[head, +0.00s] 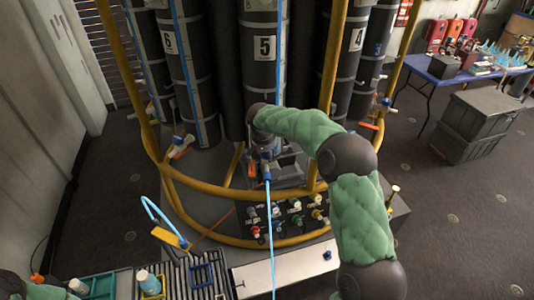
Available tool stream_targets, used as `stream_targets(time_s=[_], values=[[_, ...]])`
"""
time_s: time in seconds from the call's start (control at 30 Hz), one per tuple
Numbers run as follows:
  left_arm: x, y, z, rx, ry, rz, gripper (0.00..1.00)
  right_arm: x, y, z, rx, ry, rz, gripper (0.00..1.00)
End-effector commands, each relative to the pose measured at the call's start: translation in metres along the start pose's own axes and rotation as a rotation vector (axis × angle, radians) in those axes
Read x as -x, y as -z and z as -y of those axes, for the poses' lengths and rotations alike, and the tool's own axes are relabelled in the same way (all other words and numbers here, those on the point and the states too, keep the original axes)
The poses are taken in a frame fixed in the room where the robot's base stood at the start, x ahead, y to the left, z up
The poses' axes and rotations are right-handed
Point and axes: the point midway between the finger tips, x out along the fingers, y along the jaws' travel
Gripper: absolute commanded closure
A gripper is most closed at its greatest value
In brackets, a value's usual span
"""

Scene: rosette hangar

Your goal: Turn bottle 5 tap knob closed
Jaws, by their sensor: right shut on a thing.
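Bottle 5 (265,75) is a tall dark cylinder with a white "5" label, upright in the middle of the rosette. My right arm reaches in from the lower right, and its gripper (265,156) is at the foot of bottle 5, in front of its tap. The gripper is shut on the tap knob there; the knob itself is mostly hidden by the gripper and wrist, so its turn angle cannot be read. A light blue hose (269,215) hangs down just below the gripper. Part of my left arm shows at the lower left corner; its gripper is out of view.
A yellow ring frame (172,172) curves around the bottles. Bottle 6 (185,70) and bottle 4 (345,65) stand either side. A panel with several coloured knobs (290,215) lies below the gripper. A blue table (440,75) and a grey crate (480,120) stand at right.

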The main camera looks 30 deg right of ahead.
Motion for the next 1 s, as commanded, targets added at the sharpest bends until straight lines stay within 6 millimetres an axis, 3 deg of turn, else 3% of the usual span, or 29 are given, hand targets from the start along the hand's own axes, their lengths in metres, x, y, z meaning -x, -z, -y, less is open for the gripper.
stream_targets(time_s=[0.03, 0.3, 0.33, 0.4, 0.87, 1.0], values=[[0.0000, 0.0000, 0.0000, 0.000, 0.000, 0.000, 0.60, 0.0059, 0.0080, 0.0038, -0.007, 0.015, -0.021, 0.86], [0.0002, 0.0000, -0.0001, 0.000, 0.000, 0.000, 0.60, 0.0066, 0.0087, 0.0033, -0.007, 0.015, -0.023, 0.86], [0.0002, 0.0000, -0.0001, 0.000, 0.000, 0.000, 0.60, 0.0066, 0.0088, 0.0032, -0.007, 0.014, -0.023, 0.50], [0.0002, 0.0000, -0.0001, 0.000, 0.000, 0.000, 0.60, 0.0066, 0.0087, 0.0031, -0.007, 0.014, -0.023, 0.34], [0.0000, 0.0000, 0.0000, 0.000, 0.000, 0.000, 0.60, 0.0027, 0.0041, 0.0012, -0.003, 0.007, -0.011, 0.34], [0.0000, 0.0000, 0.0000, 0.000, 0.000, 0.000, 0.60, 0.0099, 0.0042, 0.0013, -0.003, 0.007, -0.011, 0.34]])
